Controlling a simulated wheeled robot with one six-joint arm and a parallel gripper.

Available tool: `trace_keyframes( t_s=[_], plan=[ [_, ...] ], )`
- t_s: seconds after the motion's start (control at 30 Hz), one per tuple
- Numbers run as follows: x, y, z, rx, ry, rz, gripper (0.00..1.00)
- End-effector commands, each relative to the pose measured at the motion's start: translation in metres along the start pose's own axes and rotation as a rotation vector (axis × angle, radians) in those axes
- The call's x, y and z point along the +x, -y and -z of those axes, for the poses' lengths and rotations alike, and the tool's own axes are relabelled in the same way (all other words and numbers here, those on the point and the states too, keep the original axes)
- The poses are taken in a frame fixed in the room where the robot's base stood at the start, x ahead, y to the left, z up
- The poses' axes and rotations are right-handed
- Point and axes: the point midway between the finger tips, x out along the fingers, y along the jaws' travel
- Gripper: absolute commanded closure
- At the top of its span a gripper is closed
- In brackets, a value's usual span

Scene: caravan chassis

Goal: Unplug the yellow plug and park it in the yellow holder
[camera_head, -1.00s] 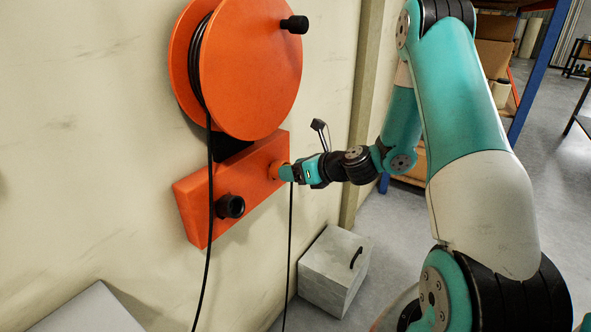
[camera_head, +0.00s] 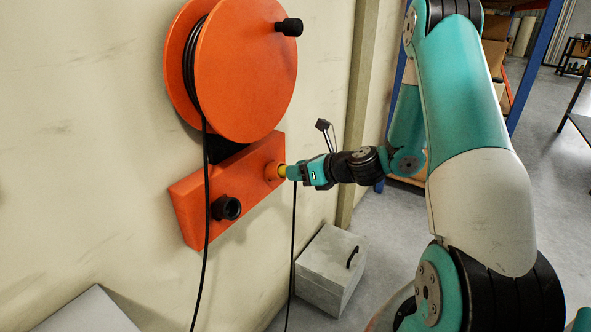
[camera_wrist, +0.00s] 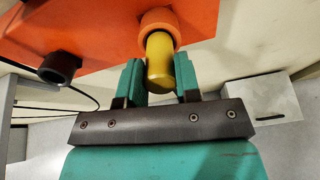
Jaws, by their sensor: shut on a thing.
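The yellow plug (camera_head: 283,171) is at the right end of an orange panel on the wall, in line with the orange socket collar (camera_head: 271,173). In the wrist view the plug (camera_wrist: 160,55) shows between my fingers, its far end meeting or just in front of the collar (camera_wrist: 158,19). I cannot tell how much of it is still inside. My gripper (camera_head: 291,172) is shut on the plug; its two teal fingers (camera_wrist: 159,78) flank it in the wrist view. I cannot make out a yellow holder in either view.
An orange cable reel (camera_head: 245,70) is above the panel (camera_head: 187,208). A black round fitting (camera_head: 226,208) sticks out left of the socket. Black cables hang down the wall. A grey box (camera_head: 331,262) stands on the floor below. Open floor lies to the right.

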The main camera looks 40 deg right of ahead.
Motion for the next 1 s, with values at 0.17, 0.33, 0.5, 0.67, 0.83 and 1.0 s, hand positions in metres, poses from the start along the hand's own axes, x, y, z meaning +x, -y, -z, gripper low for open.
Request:
trace_keyframes(
  t_s=[0.17,0.33,0.5,0.67,0.83,1.0],
  plan=[
    [-0.008,0.0,0.0,0.001,-0.001,0.0,0.94],
    [-0.015,0.0,0.0,0.001,0.0,0.002,0.94],
    [-0.022,0.0,0.0,0.002,0.0,0.001,0.94],
    [-0.029,0.0,0.0,0.001,0.0,0.001,0.94],
    [-0.035,0.0,0.001,0.0,0.0,0.001,0.94],
    [-0.036,0.0,0.001,0.0,0.0,0.0,0.94]
  ],
)
